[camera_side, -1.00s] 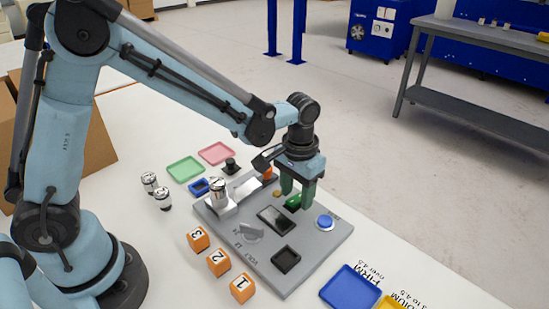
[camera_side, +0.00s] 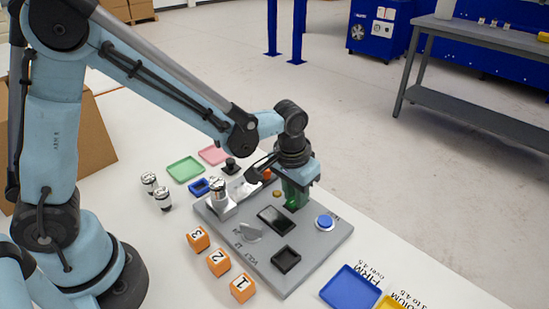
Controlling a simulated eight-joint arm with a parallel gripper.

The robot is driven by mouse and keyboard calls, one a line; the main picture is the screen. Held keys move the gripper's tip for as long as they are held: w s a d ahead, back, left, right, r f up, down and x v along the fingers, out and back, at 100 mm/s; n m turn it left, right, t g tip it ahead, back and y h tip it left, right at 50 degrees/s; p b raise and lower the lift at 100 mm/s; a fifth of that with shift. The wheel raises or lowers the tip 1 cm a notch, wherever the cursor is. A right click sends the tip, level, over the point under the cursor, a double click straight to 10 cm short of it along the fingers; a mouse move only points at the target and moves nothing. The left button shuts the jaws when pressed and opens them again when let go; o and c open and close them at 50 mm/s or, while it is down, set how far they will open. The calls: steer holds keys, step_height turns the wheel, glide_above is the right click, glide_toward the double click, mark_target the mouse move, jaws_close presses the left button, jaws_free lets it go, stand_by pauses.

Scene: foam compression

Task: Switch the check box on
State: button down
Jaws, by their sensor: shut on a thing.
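My gripper (camera_side: 295,196) points down over the back right part of the grey check box panel (camera_side: 311,248). Its green fingers are shut on a small green switch (camera_side: 292,204) on the panel; the fingers hide most of the switch. A blue round button (camera_side: 325,222) sits to the right of the fingers. A dark display (camera_side: 275,219), a grey dial (camera_side: 250,232) and a black square recess (camera_side: 286,260) are on the panel to the left and in front. A small yellowish disc (camera_side: 277,194) lies just left of the fingers.
Orange numbered cubes (camera_side: 219,262) stand along the panel's front left edge. Silver cylinders (camera_side: 163,198) stand at left. Green (camera_side: 186,169) and pink trays (camera_side: 213,155) lie behind; a blue tray (camera_side: 350,287) and a yellow tray (camera_side: 391,302) lie front right.

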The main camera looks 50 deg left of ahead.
steer(key=shift+s+t, duration=0.2)
steer(key=shift+t, duration=0.9)
steer(key=c, duration=0.9)
jaws_free()
steer(key=v, duration=1.2)
steer(key=shift+a, duration=0.1)
steer(key=s+a+t, duration=0.1)
steer(key=s+a, duration=0.1)
steer(key=a, duration=0.1)
steer(key=s+a+t, duration=0.1)
steer(key=s+a, duration=0.1)
steer(key=a, duration=0.1)
steer(key=s+a+t, duration=0.1)
steer(key=s+a, duration=0.1)
steer(key=a, duration=0.1)
steer(key=shift+a, duration=0.4)
